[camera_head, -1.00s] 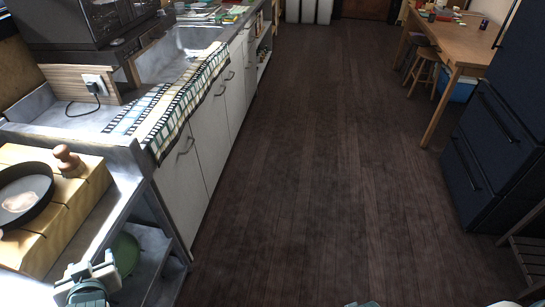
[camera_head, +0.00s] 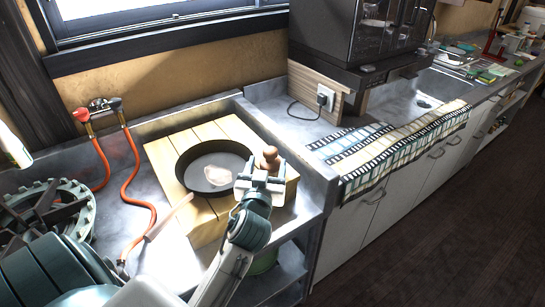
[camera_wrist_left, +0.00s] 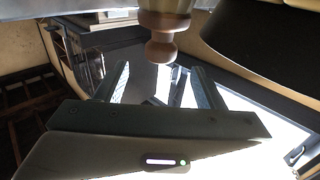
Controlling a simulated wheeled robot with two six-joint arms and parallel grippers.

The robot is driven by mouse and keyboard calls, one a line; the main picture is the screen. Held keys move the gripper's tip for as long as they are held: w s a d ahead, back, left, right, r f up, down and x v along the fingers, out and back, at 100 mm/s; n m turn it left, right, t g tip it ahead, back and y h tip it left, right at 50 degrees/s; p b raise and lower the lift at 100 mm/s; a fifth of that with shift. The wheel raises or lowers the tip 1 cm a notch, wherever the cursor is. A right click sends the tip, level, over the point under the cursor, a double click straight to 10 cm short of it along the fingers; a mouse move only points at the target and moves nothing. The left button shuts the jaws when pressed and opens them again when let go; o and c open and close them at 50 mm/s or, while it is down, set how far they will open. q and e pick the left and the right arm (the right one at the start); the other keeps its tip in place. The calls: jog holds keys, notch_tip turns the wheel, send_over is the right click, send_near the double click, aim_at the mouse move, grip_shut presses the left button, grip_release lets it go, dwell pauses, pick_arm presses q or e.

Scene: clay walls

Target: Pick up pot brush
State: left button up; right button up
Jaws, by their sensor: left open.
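The pot brush (camera_head: 270,158) is a small brown wooden piece with a round knob. It stands upright on the wooden board (camera_head: 206,229), to the right of the dark frying pan (camera_head: 185,166). My left gripper (camera_head: 264,179) is open and empty, just in front of the brush in the head view. In the left wrist view the brush's knobbed handle (camera_wrist_left: 162,28) hangs at the top centre, its end in line with the gap between the open fingers (camera_wrist_left: 160,66). Whether they touch is not clear. The brush's lower part is partly hidden by the gripper in the head view.
A gas burner (camera_head: 45,208) and an orange hose (camera_head: 133,170) lie left of the board. A raised counter edge (camera_head: 305,172) stands right of it. A patterned towel (camera_head: 395,150) covers the counter beyond. A green item (camera_head: 263,262) sits on the shelf below.

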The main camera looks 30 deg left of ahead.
aim_at(269, 155)
pick_arm(q)
jog(key=x, duration=0.3)
jog(key=shift+w+a+p, duration=0.2)
jog(key=shift+w+p, duration=0.1)
jog(key=x, duration=0.3)
jog(key=p+x, duration=0.1)
jog(key=shift+w+a+f, duration=0.15)
jog(key=shift+w+f, duration=0.15)
jog(key=shift+w, duration=0.05)
jog(key=shift+s, duration=0.1)
jog(key=c, duration=1.1)
pick_arm(e)
jog(key=s+f, duration=0.2)
jog(key=s, duration=0.1)
jog(key=s+f, duration=0.1)
jog(key=shift+s+d+f, duration=0.2)
jog(key=shift+d+f, duration=0.15)
jog(key=shift+f, duration=0.05)
